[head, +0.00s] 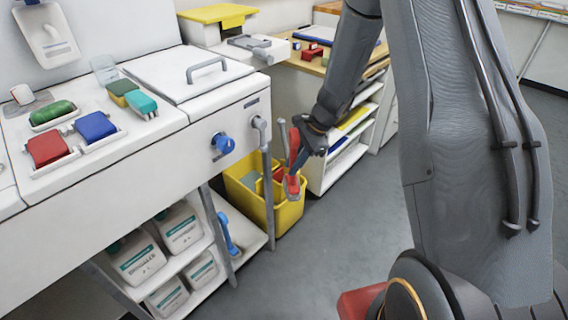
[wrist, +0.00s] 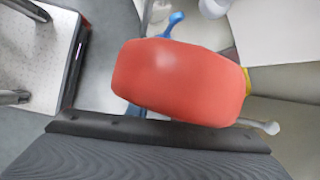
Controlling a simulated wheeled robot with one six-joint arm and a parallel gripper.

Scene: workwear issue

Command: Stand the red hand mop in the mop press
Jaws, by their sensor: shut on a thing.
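My gripper (head: 296,150) is shut on the red hand mop (head: 292,186), which hangs roughly upright from it in the head view. In the wrist view the red part of the mop (wrist: 180,82) fills the middle, close to the camera. A yellow bucket (head: 287,216) stands on the floor behind and just left of the mop. A grey part and a red part show inside it; I cannot tell which is the mop press. The mop overlaps the bucket's right side in the head view, and I cannot tell whether they touch.
A white counter with a blue tap knob (head: 223,143) and colored pads (head: 97,126) is at left. White containers (head: 180,228) stand on the shelf under it. A shelf unit (head: 348,150) stands behind the bucket. The grey floor right of the bucket is clear.

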